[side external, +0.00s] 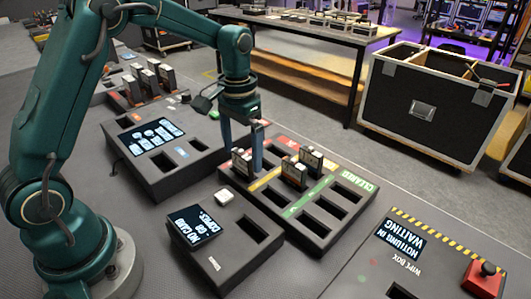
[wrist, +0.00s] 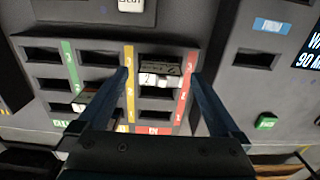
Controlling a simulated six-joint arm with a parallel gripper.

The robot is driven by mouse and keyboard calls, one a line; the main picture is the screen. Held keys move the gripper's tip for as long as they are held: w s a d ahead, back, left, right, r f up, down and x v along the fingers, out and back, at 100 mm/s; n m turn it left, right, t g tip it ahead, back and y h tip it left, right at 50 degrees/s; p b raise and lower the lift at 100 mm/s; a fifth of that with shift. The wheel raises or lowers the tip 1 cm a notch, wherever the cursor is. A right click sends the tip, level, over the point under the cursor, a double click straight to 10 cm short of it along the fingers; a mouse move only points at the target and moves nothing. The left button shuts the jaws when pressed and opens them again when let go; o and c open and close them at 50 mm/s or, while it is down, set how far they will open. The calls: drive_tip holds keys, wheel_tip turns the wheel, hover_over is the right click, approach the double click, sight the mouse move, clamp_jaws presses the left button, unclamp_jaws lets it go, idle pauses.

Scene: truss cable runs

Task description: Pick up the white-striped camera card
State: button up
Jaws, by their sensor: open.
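My gripper (side external: 243,163) is open and points down over the tray of slots (side external: 318,242). In the wrist view its two blue fingers (wrist: 160,75) stand on either side of a dark card (wrist: 160,80) with a white band, in the slot column between the yellow and red strips. The fingers do not visibly touch it. In the side view this card (side external: 242,163) stands upright in its slot, partly hidden by a finger. Two other cards, one nearer (side external: 294,172) and one beyond (side external: 312,159), stand in slots to its right.
A box with a screen (side external: 192,226) and an empty slot sits in front of the tray. Another screen box (side external: 152,135) is at left, with a card rack (side external: 148,82) behind it. The wipe box (side external: 385,255) with a red button (side external: 484,278) is at right. Several tray slots are empty.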

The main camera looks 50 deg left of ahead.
sight(243, 169)
drive_tip(key=shift+f, duration=1.35)
drive_tip(key=c, duration=1.4)
